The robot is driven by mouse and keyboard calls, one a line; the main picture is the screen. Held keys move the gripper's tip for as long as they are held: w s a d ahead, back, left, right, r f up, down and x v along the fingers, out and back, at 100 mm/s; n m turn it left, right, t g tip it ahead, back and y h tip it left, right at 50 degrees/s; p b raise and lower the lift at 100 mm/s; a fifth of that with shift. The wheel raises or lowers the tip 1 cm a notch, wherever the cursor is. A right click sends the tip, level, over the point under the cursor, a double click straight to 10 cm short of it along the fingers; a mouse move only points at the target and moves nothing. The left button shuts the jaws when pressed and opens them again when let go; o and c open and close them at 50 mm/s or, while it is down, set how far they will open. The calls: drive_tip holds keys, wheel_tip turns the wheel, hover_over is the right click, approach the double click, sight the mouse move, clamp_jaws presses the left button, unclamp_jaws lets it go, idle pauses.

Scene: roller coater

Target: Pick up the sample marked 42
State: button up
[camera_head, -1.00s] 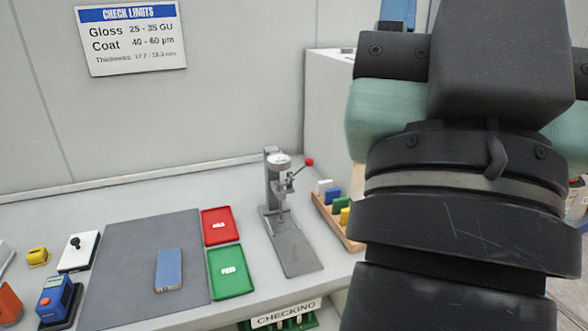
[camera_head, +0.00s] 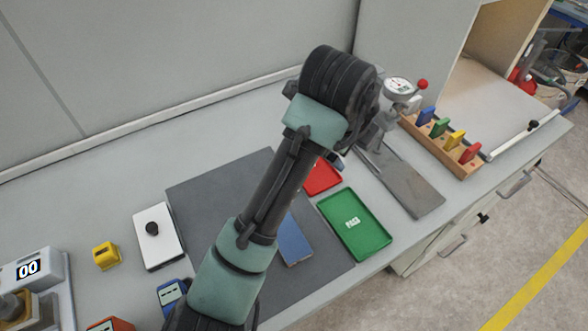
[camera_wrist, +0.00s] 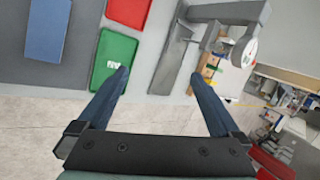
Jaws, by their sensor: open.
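A flat blue panel (camera_head: 293,242) lies on the grey mat (camera_head: 215,190), partly hidden behind my arm in the head view. It also shows at the upper left of the wrist view (camera_wrist: 47,30). I cannot read a 42 on it or anywhere else. My gripper (camera_wrist: 160,75) is open and empty, its two blue fingers apart in the wrist view. It is beyond the mat on the gauge side, with the green tray and gauge stand in front of it. In the head view my arm hides most of it.
A red tray (camera_head: 322,178) and a green tray (camera_head: 358,225) marked PASS lie beside the mat. The dial gauge stand (camera_head: 410,185) and a wooden rack (camera_head: 440,150) of coloured blocks stand right. A white plate (camera_head: 158,240) and a yellow block (camera_head: 106,256) lie left.

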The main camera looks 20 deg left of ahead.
drive_tip(key=s+a+f+m+g+y, duration=0.1)
drive_tip(key=s+a+f+m+g, duration=0.3)
drive_tip(key=s+a+f+g, duration=0.35)
drive_tip(key=t+p, duration=0.1)
hover_over(287, 235)
drive_tip(key=f, duration=0.7)
drive_tip(key=shift+w, duration=0.25)
drive_tip(key=shift+a+f+p, duration=0.1)
drive_tip(key=shift+f+p, duration=0.65)
drive_tip(key=shift+f, duration=2.35)
drive_tip(key=shift+c, duration=0.2)
drive_tip(key=c, duration=1.3)
